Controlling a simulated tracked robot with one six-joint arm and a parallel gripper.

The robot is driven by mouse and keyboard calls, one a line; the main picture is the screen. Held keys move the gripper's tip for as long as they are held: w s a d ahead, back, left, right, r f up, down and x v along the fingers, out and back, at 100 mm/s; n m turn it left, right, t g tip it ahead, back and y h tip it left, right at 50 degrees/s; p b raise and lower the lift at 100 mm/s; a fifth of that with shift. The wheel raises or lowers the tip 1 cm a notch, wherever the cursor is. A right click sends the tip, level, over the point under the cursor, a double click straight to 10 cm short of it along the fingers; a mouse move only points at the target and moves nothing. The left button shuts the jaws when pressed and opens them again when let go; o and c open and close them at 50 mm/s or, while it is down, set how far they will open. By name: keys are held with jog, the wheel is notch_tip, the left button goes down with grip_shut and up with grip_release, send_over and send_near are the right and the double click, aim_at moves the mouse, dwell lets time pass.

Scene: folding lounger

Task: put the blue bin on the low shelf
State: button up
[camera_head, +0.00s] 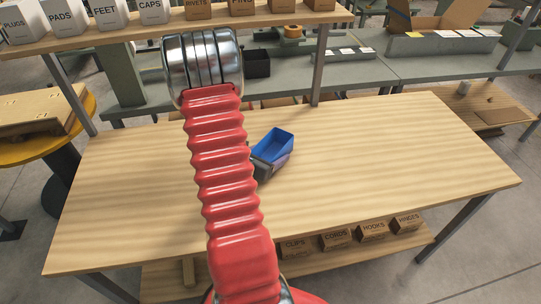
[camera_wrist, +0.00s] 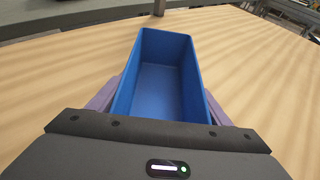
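The blue bin (camera_head: 273,142) is open-topped and looks empty. It is over the middle of the wooden table (camera_head: 390,150) in the head view; I cannot tell whether it rests on the table or is slightly raised. In the wrist view the bin (camera_wrist: 160,75) lies straight ahead between the purple-grey fingers of my gripper (camera_wrist: 162,95). The fingers lie close along both its outer sides with no gap showing, so the gripper looks shut on it. The low shelf (camera_head: 300,265) is under the table's front edge, partly hidden by the tabletop and my red arm.
Several labelled brown boxes, including one marked CORDS (camera_head: 336,240), stand on the low shelf. A raised shelf (camera_head: 115,33) with more boxes runs above the table's back left. A grey bench (camera_head: 350,72) stands behind. The table's right side is clear.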

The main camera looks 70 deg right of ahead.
jog(key=o, duration=0.3)
jog(key=shift+r, duration=0.1)
jog(key=v, duration=1.2)
dwell(0.3)
jog(key=shift+w, duration=0.1)
dwell(0.4)
